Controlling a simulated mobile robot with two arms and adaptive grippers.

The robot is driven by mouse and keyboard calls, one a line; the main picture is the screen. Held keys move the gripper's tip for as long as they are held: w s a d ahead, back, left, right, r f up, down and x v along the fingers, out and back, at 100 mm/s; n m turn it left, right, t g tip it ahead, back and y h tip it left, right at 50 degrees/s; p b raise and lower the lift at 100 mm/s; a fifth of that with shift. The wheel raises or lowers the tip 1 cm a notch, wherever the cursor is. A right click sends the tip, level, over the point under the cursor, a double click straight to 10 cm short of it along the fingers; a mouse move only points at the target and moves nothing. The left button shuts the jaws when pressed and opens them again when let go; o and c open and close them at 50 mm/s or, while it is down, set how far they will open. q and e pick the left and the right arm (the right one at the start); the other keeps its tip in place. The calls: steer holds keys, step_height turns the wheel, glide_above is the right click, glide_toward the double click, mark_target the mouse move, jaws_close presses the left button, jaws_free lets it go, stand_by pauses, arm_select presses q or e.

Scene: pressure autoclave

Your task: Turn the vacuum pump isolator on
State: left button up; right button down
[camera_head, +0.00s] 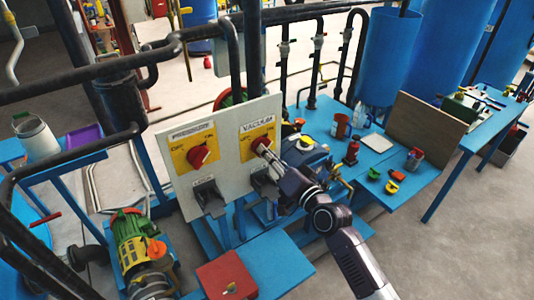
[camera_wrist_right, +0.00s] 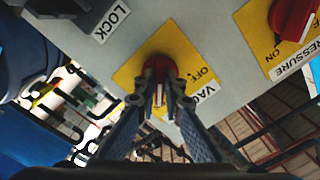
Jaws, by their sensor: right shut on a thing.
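The vacuum isolator is a red rotary knob on a yellow plate (camera_head: 258,133) labelled VACUUM, on the right of a pale panel. My right gripper (camera_head: 264,148) reaches it from the lower right. In the right wrist view the red vacuum knob (camera_wrist_right: 158,68) sits between the two fingertips of my right gripper (camera_wrist_right: 160,90), which is shut on it. The knob's white mark points down between the fingers, and OFF shows beside it. In the head view the gripper partly covers the knob. My left gripper is not in view.
A matching red pressure knob (camera_head: 199,156) is left of it on the same panel (camera_head: 225,135); it also shows in the wrist view (camera_wrist_right: 290,16). Dark lock boxes (camera_head: 208,196) sit below. Black pipes (camera_head: 195,40) run above. A blue table (camera_head: 400,185) with small items stands right.

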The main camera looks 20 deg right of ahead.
steer(key=c, duration=2)
jaws_free()
steer(key=shift+c, duration=0.2)
steer(key=shift+s, duration=0.1)
steer(key=v, duration=1.1)
steer(key=shift+s+d, duration=0.2)
steer(key=shift+s, duration=0.15)
